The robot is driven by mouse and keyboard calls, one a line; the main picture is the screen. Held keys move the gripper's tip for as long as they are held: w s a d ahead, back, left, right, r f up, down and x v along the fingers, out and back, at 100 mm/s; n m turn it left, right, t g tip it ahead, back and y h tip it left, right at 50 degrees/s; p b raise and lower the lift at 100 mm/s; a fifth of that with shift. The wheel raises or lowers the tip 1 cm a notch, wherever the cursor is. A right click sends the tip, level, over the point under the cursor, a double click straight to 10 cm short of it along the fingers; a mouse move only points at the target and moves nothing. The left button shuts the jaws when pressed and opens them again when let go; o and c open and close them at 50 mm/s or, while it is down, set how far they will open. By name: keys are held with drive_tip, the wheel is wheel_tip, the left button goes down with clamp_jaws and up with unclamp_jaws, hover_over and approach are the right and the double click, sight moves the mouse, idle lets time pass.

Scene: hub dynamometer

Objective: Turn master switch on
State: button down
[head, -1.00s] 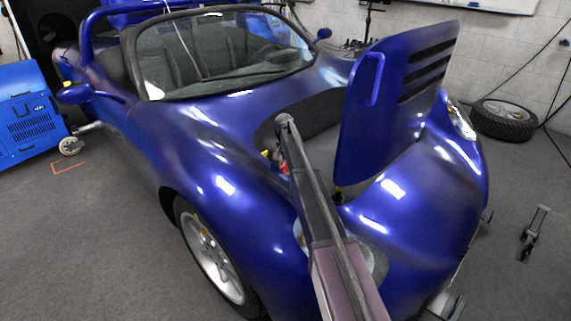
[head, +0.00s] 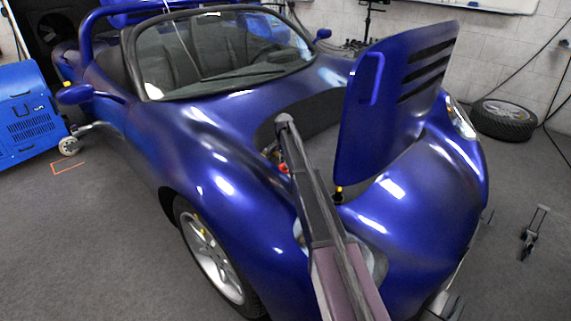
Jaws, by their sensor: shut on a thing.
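The blue sports car (head: 235,185) stands with its front panel (head: 395,110) raised and its front compartment (head: 322,130) open. My arm (head: 312,195) reaches from the bottom of the picture over the front fender to the compartment. Its bent upper end is at the compartment's left edge. My gripper is not visible; the arm or the bodywork hides it. A small red part (head: 283,168) shows just left of my arm inside the opening. It is too small to tell whether it is the master switch, and no switch position can be read.
The raised panel stands close to the right of my arm. A blue machine (head: 28,125) is at the far left. A loose wheel (head: 503,118) lies by the back wall, and a small stand (head: 533,232) is on the floor at right. The grey floor at left is open.

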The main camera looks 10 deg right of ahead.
drive_tip(key=shift+w, duration=0.1)
drive_tip(key=c, duration=0.7)
unclamp_jaws()
drive_tip(key=shift+a, duration=0.1)
drive_tip(key=shift+o, duration=0.3)
wheel_tip(320, 180, up, 21)
drive_tip(key=p, duration=2.1)
drive_tip(key=shift+r+p, duration=0.35)
